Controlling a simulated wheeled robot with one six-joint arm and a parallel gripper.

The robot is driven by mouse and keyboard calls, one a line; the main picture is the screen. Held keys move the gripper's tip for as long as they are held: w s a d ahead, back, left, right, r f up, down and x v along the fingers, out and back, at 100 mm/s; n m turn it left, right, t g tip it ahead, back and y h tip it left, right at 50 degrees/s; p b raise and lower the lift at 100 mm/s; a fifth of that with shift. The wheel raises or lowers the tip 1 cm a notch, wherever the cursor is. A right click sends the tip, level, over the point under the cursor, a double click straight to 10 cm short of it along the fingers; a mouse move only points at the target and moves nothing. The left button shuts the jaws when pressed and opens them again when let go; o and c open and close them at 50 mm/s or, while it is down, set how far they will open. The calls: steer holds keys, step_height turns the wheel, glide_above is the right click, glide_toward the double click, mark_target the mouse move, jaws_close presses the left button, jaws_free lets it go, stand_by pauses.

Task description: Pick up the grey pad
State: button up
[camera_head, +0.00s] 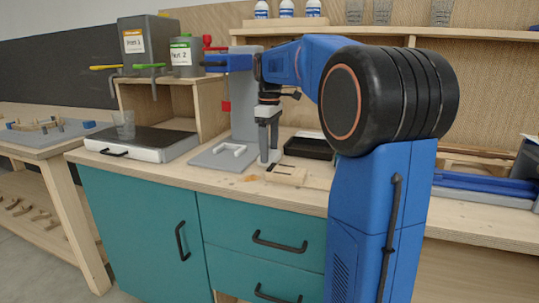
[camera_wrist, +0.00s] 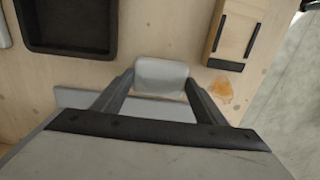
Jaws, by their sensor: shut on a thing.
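The grey pad (camera_wrist: 161,78) is a small, light grey rounded block in the wrist view. It sits between the two dark fingertips of my gripper (camera_wrist: 160,86), which touch it on both sides. In the head view my gripper (camera_head: 268,154) points down, low over the bench beside the upright grey column. The pad is hard to tell apart from the fingers there. I cannot tell whether it touches the bench.
A grey plate with a U-shaped piece (camera_head: 208,161) lies left of my gripper. A black tray (camera_head: 308,149) and a wooden block with black strips (camera_head: 287,174) are on the right. An orange stain (camera_wrist: 221,90) marks the bench. A scale (camera_head: 141,152) carries a clear cup.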

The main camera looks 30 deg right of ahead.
mark_target(270, 153)
step_height(270, 153, up, 10)
stand_by(0.5)
